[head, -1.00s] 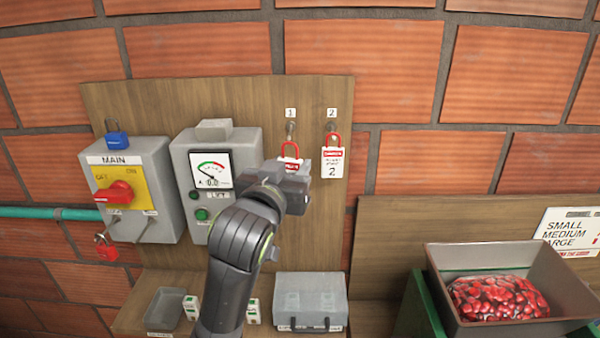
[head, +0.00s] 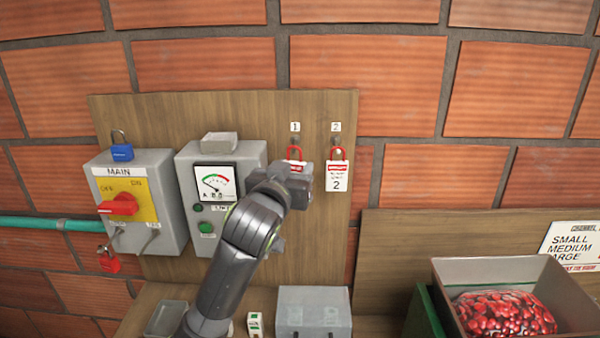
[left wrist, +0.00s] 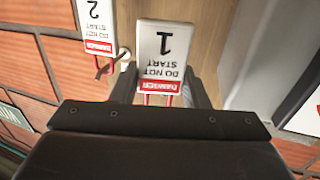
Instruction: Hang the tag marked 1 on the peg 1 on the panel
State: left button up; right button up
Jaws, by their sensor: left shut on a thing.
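My left gripper (head: 298,174) is shut on the tag marked 1 (left wrist: 164,52), in front of the wooden panel. In the head view the gripper hides most of this tag; its red shackle (head: 295,152) shows just below peg 1 (head: 295,141). I cannot tell whether the shackle touches the peg. In the left wrist view the tag appears upside down, held between the fingers (left wrist: 162,92). Peg 2 (head: 337,141) carries the tag marked 2 (head: 337,178), to the right of my gripper. My right gripper is out of view.
Left on the panel (head: 320,240) are the MAIN switch box (head: 170,205) with a blue padlock (head: 121,152) and the meter box (head: 245,155). A red padlock (head: 109,262) hangs below MAIN. A grey case (head: 314,305) stands below. A bin of red berries (head: 580,300) is at right.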

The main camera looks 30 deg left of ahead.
pick_arm(q)
jog(key=shift+w+a+f, duration=0.25)
jog(key=shift+w+a, duration=0.1)
jog(key=shift+w, duration=0.35)
jog(key=shift+w+a+f, duration=0.25)
jog(key=shift+w+a, duration=0.1)
jog(key=shift+w, duration=0.3)
jog(key=o, duration=1.1)
jog(key=shift+c, duration=0.2)
jog(key=shift+f, duration=0.15)
